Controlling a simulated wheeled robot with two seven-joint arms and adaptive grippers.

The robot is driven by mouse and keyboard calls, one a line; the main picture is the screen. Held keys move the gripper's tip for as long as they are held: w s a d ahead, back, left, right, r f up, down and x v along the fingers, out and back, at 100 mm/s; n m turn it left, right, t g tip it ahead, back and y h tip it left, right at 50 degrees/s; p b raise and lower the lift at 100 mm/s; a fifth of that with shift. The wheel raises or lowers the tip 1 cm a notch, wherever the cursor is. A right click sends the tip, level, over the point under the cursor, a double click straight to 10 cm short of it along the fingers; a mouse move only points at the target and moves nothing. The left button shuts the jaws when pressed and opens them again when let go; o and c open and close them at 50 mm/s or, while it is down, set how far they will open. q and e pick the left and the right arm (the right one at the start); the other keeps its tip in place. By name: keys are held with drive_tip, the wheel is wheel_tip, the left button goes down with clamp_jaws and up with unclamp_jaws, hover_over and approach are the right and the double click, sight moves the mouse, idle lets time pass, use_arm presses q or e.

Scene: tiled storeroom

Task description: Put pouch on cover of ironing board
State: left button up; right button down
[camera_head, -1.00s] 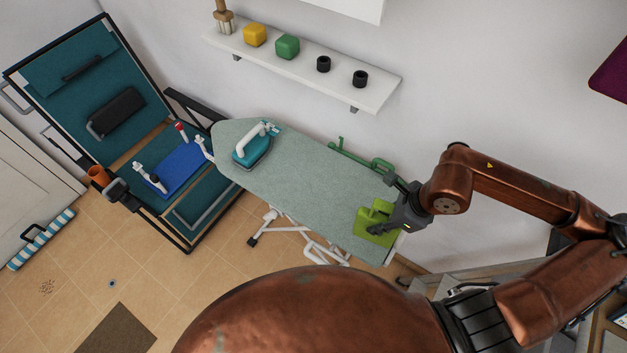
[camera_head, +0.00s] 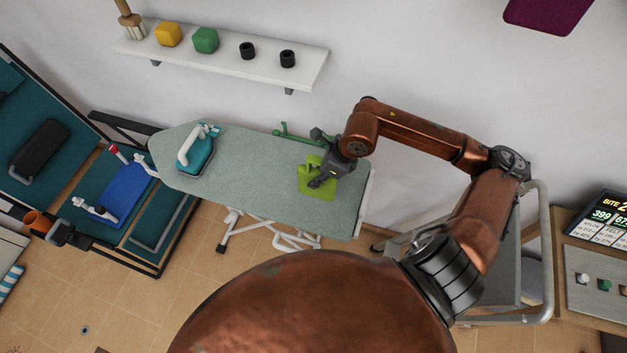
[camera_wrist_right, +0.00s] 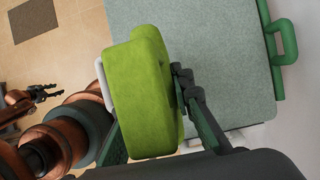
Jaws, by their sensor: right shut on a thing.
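The lime-green pouch (camera_head: 315,188) is held in my right gripper (camera_head: 318,178), whose fingers are closed on it. The pouch is over the right part of the ironing board's grey-green cover (camera_head: 245,165); I cannot tell whether it touches the cover. In the right wrist view the pouch (camera_wrist_right: 138,95) stands between the fingers, with the cover (camera_wrist_right: 215,60) behind it. My left gripper (camera_wrist_right: 46,92) shows small at the left of the wrist view, with its fingers apart and nothing between them.
A teal iron (camera_head: 195,155) stands on the board's left part. A green hanger-like handle (camera_head: 290,132) is at the board's back edge. A wall shelf (camera_head: 225,60) holds several small items. A teal cart with a blue board (camera_head: 125,190) is left; a grey trolley (camera_head: 535,250) is right.

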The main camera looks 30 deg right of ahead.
drive_tip(key=shift+w+f, duration=0.3)
drive_tip(key=shift+f, duration=0.55)
drive_tip(key=shift+w+f, duration=0.25)
drive_tip(key=shift+f, duration=0.6)
drive_tip(key=shift+w+f, duration=0.3)
drive_tip(key=shift+f, duration=0.55)
drive_tip(key=shift+f, duration=0.1)
drive_tip(key=shift+f, duration=0.15)
drive_tip(key=c, duration=1.7)
unclamp_jaws()
drive_tip(key=shift+d+r, duration=0.1)
drive_tip(key=shift+r, duration=0.4)
drive_tip(key=v, duration=1.1)
drive_tip(key=shift+s+r, duration=0.15)
drive_tip(key=shift+r, duration=0.05)
